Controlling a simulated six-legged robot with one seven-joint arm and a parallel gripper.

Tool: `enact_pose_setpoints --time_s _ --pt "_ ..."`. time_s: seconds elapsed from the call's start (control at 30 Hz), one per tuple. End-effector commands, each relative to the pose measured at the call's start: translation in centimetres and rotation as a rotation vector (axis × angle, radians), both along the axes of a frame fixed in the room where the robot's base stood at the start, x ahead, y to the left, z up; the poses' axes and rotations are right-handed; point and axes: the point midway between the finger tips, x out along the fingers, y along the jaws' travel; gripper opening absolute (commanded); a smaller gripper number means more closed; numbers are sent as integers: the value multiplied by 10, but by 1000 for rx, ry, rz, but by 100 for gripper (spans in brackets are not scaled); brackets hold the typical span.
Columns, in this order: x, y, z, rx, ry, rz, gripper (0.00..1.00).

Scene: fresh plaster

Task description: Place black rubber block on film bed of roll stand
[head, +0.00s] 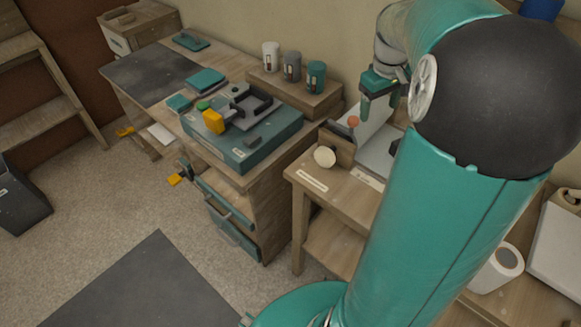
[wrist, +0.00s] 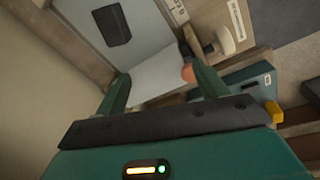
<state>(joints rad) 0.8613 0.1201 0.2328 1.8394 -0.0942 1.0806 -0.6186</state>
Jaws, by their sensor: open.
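A black block (wrist: 112,24) lies flat on a pale grey plate (wrist: 88,10) in the wrist view, apart from my fingers. The plate looks like the film bed of the roll stand; it also shows in the head view (head: 376,158), partly hidden by my arm. A white sheet (wrist: 158,80) slopes up beside the plate. A round cream knob (head: 324,157) is on the wooden stand (head: 340,148). My gripper (head: 378,108) is open and empty above the stand. In the wrist view its fingers (wrist: 158,72) are spread, with the sheet seen between them.
A teal case (head: 245,145) with a yellow part stands on the wooden desk left of the stand. Three cups (head: 292,66) stand on a wooden block (head: 300,97) near the wall. A white roll (head: 497,268) is at lower right. A dark mat covers open floor.

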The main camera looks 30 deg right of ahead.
Motion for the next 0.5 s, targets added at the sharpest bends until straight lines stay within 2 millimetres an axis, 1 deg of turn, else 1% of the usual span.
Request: enact_pose_setpoints --time_s 0.03,0.07,0.1,0.13,0.17,0.2,0.27,0.3,0.37,0.4,0.47,0.5 --pt "2 33 13 -25 -25 11 72" --pt "1 50 19 -34 -40 12 72" --pt "0 72 25 -44 -59 11 72" --pt "-3 88 29 -50 -76 11 72" --pt "-5 103 34 -56 -94 11 72" --pt "-10 123 38 -61 -118 11 72" --pt "-19 152 44 -63 -157 10 72" --pt "-26 170 47 -61 -185 9 72" --pt "-37 196 50 -52 -226 8 72" --pt "-46 212 51 -43 -254 6 72" --pt "-60 235 51 -24 -297 7 72" --pt "-70 249 50 -7 -323 7 72"
